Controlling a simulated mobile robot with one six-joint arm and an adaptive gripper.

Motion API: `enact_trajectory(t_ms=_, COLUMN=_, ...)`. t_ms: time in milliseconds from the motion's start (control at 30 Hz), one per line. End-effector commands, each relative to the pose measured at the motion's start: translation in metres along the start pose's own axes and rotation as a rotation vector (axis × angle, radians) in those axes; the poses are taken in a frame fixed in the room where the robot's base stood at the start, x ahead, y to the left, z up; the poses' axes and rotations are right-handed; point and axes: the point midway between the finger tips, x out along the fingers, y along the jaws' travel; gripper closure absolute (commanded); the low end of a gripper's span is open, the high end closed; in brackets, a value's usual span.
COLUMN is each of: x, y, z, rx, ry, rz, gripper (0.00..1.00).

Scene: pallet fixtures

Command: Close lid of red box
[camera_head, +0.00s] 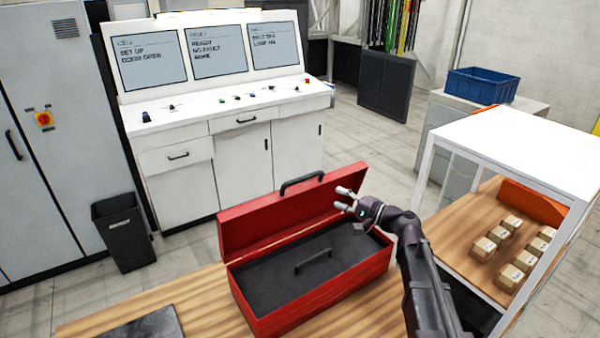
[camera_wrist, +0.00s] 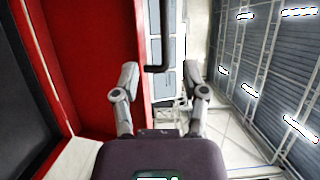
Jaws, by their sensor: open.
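The red box (camera_head: 316,307) stands on the wooden table with its lid (camera_head: 255,218) raised upright along the far side. A black handle (camera_head: 301,181) sits on the lid's top edge. The box has a dark interior with a second black handle (camera_head: 313,262) inside. My gripper (camera_head: 344,200) is open and empty beside the right end of the raised lid. In the wrist view my gripper (camera_wrist: 160,95) has its two fingers apart, with the red lid (camera_wrist: 90,60) at left and the lid's black handle (camera_wrist: 160,50) ahead. I cannot tell whether a finger touches the lid.
The wooden table (camera_head: 200,300) holds a dark flat plate (camera_head: 145,325) at front left. A white-framed shelf (camera_head: 520,150) with several small cartons (camera_head: 510,222) stands at right. A white control console (camera_head: 225,110) and a black bin (camera_head: 123,232) stand behind.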

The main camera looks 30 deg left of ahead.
Motion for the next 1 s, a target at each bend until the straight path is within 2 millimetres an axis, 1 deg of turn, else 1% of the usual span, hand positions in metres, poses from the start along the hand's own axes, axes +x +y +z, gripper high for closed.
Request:
enact_trajectory(t_ms=33, x=0.002, y=-0.004, z=-0.001, rx=0.005, ry=0.000, rz=-0.010, gripper=0.43)
enact_trajectory(t_ms=100, x=0.003, y=-0.005, z=-0.001, rx=0.008, ry=0.001, rz=-0.016, gripper=0.43)
enact_trajectory(t_ms=433, x=0.003, y=-0.004, z=0.000, rx=0.009, ry=0.001, rz=-0.016, gripper=0.43)
enact_trajectory(t_ms=567, x=0.006, y=-0.004, z=-0.001, rx=0.008, ry=0.001, rz=-0.016, gripper=0.43)
enact_trajectory(t_ms=767, x=0.021, y=-0.005, z=-0.001, rx=0.008, ry=0.000, rz=-0.015, gripper=0.43)
enact_trajectory(t_ms=867, x=0.032, y=-0.005, z=-0.001, rx=0.008, ry=0.000, rz=-0.015, gripper=0.43)
enact_trajectory(t_ms=1000, x=0.052, y=-0.005, z=-0.002, rx=0.008, ry=0.000, rz=-0.015, gripper=0.43)
